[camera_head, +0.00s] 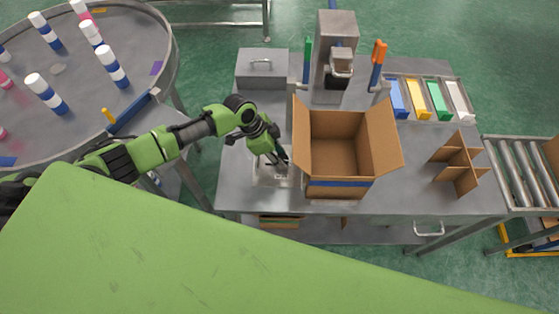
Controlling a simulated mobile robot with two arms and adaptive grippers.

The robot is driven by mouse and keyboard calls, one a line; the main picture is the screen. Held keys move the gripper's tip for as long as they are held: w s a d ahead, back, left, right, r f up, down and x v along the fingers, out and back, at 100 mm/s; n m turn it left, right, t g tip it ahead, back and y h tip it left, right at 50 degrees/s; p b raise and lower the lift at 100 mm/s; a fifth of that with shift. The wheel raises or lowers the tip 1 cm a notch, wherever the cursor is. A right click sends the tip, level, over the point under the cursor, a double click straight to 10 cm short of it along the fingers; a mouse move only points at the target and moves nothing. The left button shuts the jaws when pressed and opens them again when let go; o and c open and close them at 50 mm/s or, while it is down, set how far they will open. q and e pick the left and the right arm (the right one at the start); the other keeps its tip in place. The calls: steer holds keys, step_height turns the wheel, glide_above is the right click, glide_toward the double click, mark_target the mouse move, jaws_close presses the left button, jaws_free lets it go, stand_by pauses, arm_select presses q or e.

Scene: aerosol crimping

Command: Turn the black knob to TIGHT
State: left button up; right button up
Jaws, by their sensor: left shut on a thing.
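My left gripper (279,163) reaches in from the left and points down at a small pale metal plate (263,181) on the workbench, left of the open carton. Its dark fingers are shut on what appears to be the black knob at this plate. The knob itself is hidden by the fingers, and I cannot read its setting or a TIGHT mark. My right gripper is not in view.
An open cardboard box (334,143) stands close to the right of my left gripper. A grey metal box (262,68) and a crimping machine (335,60) stand behind. A round table (75,110) with several cans is at left.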

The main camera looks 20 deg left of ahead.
arm_select(q)
steer(key=m+g+b, duration=0.1)
steer(key=m+b, duration=0.1)
steer(key=b, duration=0.1)
steer(key=m+g+b, duration=0.1)
steer(key=m+b, duration=0.2)
steer(key=m+g+b, duration=0.1)
steer(key=m+b, duration=0.2)
steer(key=shift+w+f+b, duration=0.2)
steer(key=shift+w+b, duration=0.2)
steer(key=shift+w+d+r+m+g+b, duration=0.1)
steer(key=shift+m+g+b, duration=0.35)
steer(key=shift+m+b, duration=0.6)
steer(key=shift+r+m+g+b, duration=0.1)
steer(key=shift+m+g+b, duration=0.35)
steer(key=shift+m+b, duration=0.6)
steer(key=shift+m+y, duration=0.3)
steer(key=o, duration=1.1)
steer(key=shift+r, duration=0.15)
steer(key=v, duration=1.1)
steer(key=shift+w+r, duration=0.1)
steer(key=shift+r, duration=0.25)
